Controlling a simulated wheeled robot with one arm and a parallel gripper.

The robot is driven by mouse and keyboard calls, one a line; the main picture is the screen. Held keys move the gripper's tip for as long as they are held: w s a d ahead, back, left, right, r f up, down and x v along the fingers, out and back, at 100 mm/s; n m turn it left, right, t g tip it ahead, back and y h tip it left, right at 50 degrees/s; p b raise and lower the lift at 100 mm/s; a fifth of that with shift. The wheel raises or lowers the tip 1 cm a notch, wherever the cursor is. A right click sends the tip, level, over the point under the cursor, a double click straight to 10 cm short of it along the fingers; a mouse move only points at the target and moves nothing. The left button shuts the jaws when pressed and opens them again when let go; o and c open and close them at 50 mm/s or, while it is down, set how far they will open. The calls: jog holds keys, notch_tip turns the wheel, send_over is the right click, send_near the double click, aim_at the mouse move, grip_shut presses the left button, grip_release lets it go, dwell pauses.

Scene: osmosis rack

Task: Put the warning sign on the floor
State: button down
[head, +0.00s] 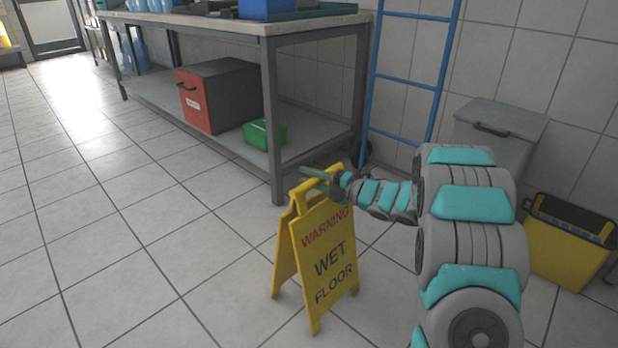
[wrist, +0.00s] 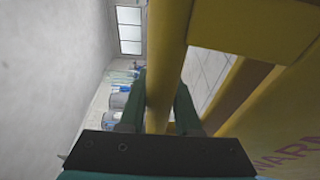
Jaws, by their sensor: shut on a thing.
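The yellow warning sign (head: 325,262), lettered "WARNING WET FLOOR", is upright in the middle of the head view, with its two panels spread apart at the bottom. My gripper (head: 316,176) is at the top of the sign, shut on its yellow handle bar. In the wrist view the bar (wrist: 158,110) passes between the two green fingers of my gripper (wrist: 158,105). The sign's feet are at or close to the tiled floor (head: 150,260); I cannot tell whether they touch it.
A metal workbench (head: 275,110) stands behind the sign, with a red-fronted box (head: 198,102) and a green bin (head: 265,134) on its lower shelf. A blue ladder (head: 408,82), a grey bin (head: 497,135) and a yellow bucket (head: 565,250) are right. Floor to the left is clear.

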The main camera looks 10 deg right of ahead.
jog(key=c, duration=0.6)
grip_release()
jog(key=shift+r, duration=0.15)
jog(key=v, duration=1.2)
